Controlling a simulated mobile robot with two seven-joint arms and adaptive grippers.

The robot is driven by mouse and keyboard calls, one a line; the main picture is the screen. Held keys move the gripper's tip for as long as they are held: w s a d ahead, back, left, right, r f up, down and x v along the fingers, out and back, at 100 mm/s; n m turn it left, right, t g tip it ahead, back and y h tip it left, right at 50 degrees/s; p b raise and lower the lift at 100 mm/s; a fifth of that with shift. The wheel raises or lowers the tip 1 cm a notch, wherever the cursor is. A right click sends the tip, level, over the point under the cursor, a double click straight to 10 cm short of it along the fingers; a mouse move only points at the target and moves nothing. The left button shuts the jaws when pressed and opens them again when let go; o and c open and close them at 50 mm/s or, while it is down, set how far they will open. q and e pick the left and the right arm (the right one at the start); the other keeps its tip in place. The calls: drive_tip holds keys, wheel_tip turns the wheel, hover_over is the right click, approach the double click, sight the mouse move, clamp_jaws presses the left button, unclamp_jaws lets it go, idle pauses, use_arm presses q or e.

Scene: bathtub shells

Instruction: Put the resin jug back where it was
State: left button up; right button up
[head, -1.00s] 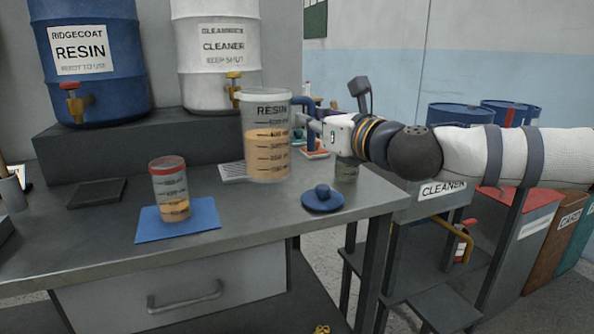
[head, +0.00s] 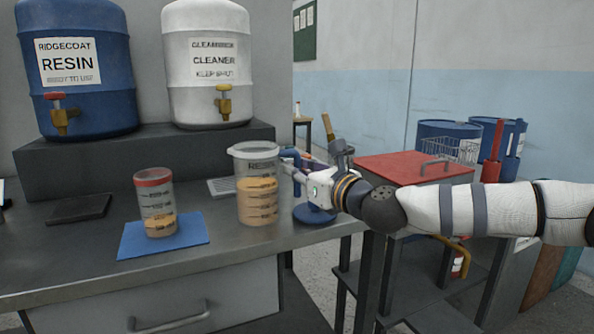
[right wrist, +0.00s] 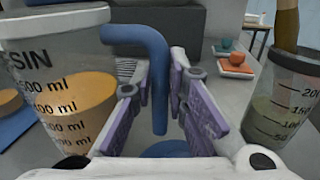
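The resin jug (head: 257,205) is a clear, graduated jug with tan resin and a blue handle. It stands upright on the grey bench, apparently resting on it. In the right wrist view the jug (right wrist: 62,95) is at left, and its blue handle (right wrist: 160,95) hangs between my purple finger pads. My right gripper (right wrist: 160,100) is around the handle, with a narrow gap showing on each side. In the head view my right gripper (head: 298,180) is just right of the jug. My left gripper is not in view.
A red-lidded cup (head: 155,200) stands on a blue mat (head: 190,235) left of the jug. A blue lid (head: 312,217) lies under my right gripper. A graduated beaker (right wrist: 285,105) holding a wooden-handled tool is close on the right. Resin and cleaner drums stand behind on a raised block.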

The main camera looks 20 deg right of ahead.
drive_tip(key=shift+o, duration=0.9)
drive_tip(key=shift+r, duration=0.1)
drive_tip(key=shift+r+p, duration=0.3)
drive_tip(key=shift+r, duration=0.1)
drive_tip(key=v, duration=1.2)
drive_tip(key=shift+f, duration=0.2)
